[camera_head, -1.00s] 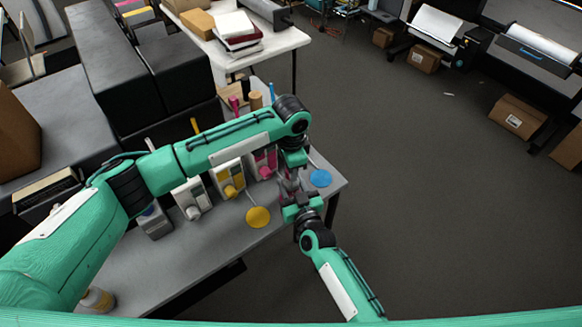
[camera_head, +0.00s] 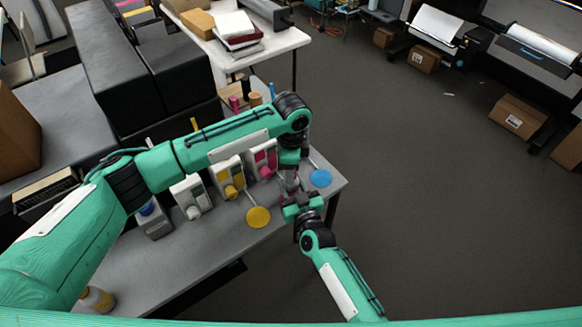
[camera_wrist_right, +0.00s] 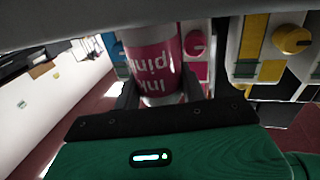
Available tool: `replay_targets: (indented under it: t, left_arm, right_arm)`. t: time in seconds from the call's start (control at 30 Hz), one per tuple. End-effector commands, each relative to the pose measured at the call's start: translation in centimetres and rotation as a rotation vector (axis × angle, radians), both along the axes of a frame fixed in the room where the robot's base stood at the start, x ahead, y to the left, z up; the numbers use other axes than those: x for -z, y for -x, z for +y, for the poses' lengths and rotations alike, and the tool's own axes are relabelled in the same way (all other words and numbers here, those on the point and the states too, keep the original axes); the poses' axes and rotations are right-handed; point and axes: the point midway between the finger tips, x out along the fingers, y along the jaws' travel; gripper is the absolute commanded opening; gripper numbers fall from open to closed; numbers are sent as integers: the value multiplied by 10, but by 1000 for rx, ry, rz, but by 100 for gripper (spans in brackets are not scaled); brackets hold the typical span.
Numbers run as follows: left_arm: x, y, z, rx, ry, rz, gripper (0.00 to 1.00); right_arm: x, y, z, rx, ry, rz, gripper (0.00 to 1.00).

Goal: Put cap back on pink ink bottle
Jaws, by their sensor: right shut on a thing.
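The pink ink bottle (camera_wrist_right: 153,68) stands between the fingers of my right gripper (camera_wrist_right: 160,92), which is shut on it; its label reads upside down in the right wrist view. In the head view my right gripper (camera_head: 292,200) is over the table's right end, with a pinkish part of the bottle just above it. My left gripper (camera_head: 290,172) hangs down from the left arm right beside the bottle, close above my right gripper. Its fingers are too small and hidden to judge. I cannot make out the cap; the bottle's mouth is hidden.
White ink units with a pink unit (camera_head: 263,160) and a yellow unit (camera_head: 230,178) line the grey table (camera_head: 150,272). A yellow disc (camera_head: 258,217) and a blue disc (camera_head: 320,177) are near the grippers. A small bottle (camera_head: 97,299) stands at the near left. Floor is open to the right.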

Motion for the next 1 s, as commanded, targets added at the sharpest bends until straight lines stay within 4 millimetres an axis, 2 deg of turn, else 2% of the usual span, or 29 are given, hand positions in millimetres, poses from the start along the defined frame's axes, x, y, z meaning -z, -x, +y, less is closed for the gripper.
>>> replay_targets:
  t: [0.3, 0.5, 0.7, 0.97, 1.0]
  left_arm:
    - [-65, -1, 0, 1, 2, -4, 52]
    - [-98, -1, 0, 0, 1, -3, 52]
    - [-111, 0, 0, 0, 0, -1, 52]
    - [-111, 0, 0, 0, 0, -1, 52]
    - [-111, 0, 0, 0, 0, -1, 52]
  right_arm:
    - [0, 0, 0, 0, 0, 1, 0]
    - [1, 0, 0, 0, 0, 1, 0]
    - [1, 0, 0, 0, 0, 1, 0]
    - [0, 0, 0, 0, 0, 1, 0]
    - [0, 0, 0, 0, 0, 1, 50]
